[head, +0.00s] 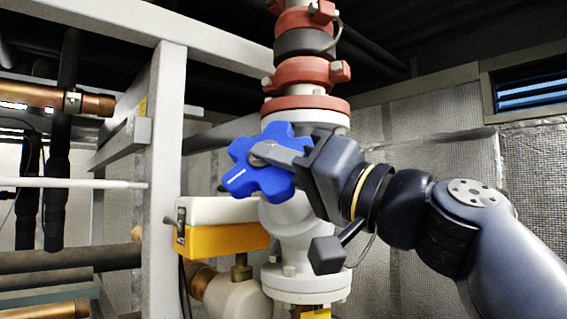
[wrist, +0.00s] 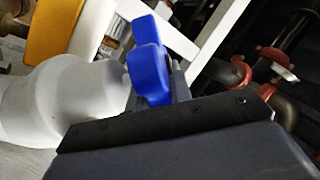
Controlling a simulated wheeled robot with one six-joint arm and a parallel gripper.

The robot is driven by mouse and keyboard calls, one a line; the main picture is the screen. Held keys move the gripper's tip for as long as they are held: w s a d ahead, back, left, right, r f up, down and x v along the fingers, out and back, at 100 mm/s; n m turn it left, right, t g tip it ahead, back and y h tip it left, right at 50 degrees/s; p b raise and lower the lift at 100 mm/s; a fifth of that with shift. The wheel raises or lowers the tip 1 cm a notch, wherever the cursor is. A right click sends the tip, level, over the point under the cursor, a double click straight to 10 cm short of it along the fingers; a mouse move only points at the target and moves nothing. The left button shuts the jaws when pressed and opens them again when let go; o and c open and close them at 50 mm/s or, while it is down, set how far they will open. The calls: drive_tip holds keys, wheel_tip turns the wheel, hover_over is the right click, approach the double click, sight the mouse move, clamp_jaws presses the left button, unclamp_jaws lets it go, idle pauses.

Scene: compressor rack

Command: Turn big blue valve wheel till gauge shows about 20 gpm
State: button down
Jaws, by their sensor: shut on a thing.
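The big blue valve wheel (head: 243,178) has rounded lobes and sits on the front of a white valve body (head: 300,222) in a vertical pipe. My gripper (head: 268,156) reaches it from the right and is shut on the wheel, with a finger lying across its hub area. In the wrist view, blue lobes of the wheel (wrist: 149,70) stand up beyond the dark edge of my gripper; the fingertips are mostly hidden there. A yellow and white box (head: 225,240) stands left of the valve, below the wheel. No gauge reading can be made out.
A white upright frame post (head: 165,150) stands just left of the wheel. Red couplings (head: 303,75) sit on the pipe above. Copper and black pipes (head: 55,97) fill the left side. A silvery insulated wall (head: 440,130) lies behind.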

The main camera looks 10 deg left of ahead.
drive_tip(key=n+g+p, duration=0.1)
drive_tip(key=g+p, duration=0.1)
drive_tip(key=r+n+g+h+p, duration=0.1)
drive_tip(key=g+p, duration=0.1)
drive_tip(key=p, duration=0.1)
drive_tip(key=shift+w+d+h, duration=0.1)
drive_tip(key=shift+w+h, duration=0.1)
drive_tip(key=shift+h, duration=0.1)
drive_tip(key=g+p, duration=0.1)
drive_tip(key=p, duration=0.1)
drive_tip(key=n+g+h+p, duration=0.1)
drive_tip(key=p, duration=0.1)
drive_tip(key=shift+w+r+n+g+h, duration=0.1)
drive_tip(key=shift+r+n+g+h, duration=0.1)
drive_tip(key=shift+n+g+h, duration=0.15)
drive_tip(key=shift+f+n+g+h+p, duration=0.15)
drive_tip(key=shift+n+g+h+p, duration=0.3)
drive_tip(key=shift+g+h+p, duration=0.45)
drive_tip(key=shift+w+n+g+h, duration=0.1)
drive_tip(key=shift+n+g+h, duration=0.3)
drive_tip(key=shift+g+h, duration=0.45)
drive_tip(key=shift+g+h, duration=0.4)
drive_tip(key=c, duration=1.3)
unclamp_jaws()
